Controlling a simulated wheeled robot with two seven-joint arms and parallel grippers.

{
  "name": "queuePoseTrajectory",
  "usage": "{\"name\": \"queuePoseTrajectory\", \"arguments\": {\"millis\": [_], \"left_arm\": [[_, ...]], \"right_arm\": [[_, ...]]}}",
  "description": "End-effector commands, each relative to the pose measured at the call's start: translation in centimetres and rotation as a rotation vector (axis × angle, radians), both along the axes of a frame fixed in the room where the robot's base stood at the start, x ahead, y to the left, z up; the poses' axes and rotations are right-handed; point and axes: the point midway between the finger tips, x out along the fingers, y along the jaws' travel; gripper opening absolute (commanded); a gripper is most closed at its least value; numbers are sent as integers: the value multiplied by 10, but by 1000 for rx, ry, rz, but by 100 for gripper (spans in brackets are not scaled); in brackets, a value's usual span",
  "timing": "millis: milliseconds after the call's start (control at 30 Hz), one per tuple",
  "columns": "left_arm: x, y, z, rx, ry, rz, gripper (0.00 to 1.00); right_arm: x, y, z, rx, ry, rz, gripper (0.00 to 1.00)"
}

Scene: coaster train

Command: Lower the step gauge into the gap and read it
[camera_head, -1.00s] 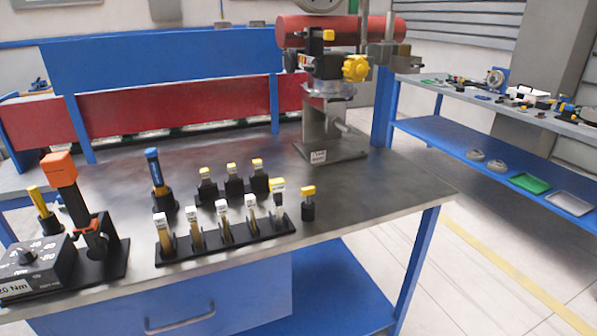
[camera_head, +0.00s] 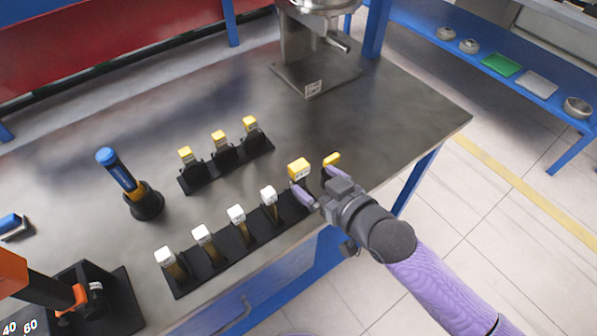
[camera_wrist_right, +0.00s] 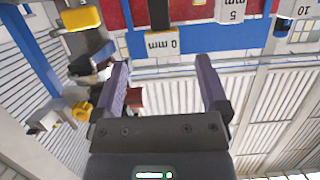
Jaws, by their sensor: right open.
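Several upright gauges stand in a black rack (camera_head: 183,283) near the table's front edge. Most have white caps, such as the one nearest my gripper (camera_head: 268,194); the right-end one has a labelled yellow cap (camera_head: 299,168). Another yellow cap (camera_head: 332,158) shows just behind my right gripper (camera_head: 319,184), partly hidden. The right gripper is open and empty beside the rack's right end. The gap cannot be made out. The left gripper is out of view.
A rack of yellow-capped pieces (camera_head: 221,157) stands behind. A blue-topped tool (camera_head: 117,168) stands upright at left, with an orange-headed device (camera_head: 22,277) in front. The metal stand (camera_head: 300,50) is at the back, its top cut off. The table between stand and racks is clear.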

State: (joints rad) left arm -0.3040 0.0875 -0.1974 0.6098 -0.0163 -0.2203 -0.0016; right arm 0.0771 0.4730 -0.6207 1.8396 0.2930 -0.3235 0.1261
Motion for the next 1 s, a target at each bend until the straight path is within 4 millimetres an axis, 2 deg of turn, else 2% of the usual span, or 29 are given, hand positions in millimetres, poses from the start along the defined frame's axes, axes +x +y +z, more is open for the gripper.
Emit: {"name": "queuePoseTrajectory", "arguments": {"millis": [300,567,1000], "left_arm": [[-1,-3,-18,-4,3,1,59],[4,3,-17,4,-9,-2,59],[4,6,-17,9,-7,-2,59]], "right_arm": [[41,34,-19,0,0,0,94],[44,35,-18,-2,0,-1,92],[44,35,-18,-2,0,-1,0]]}}
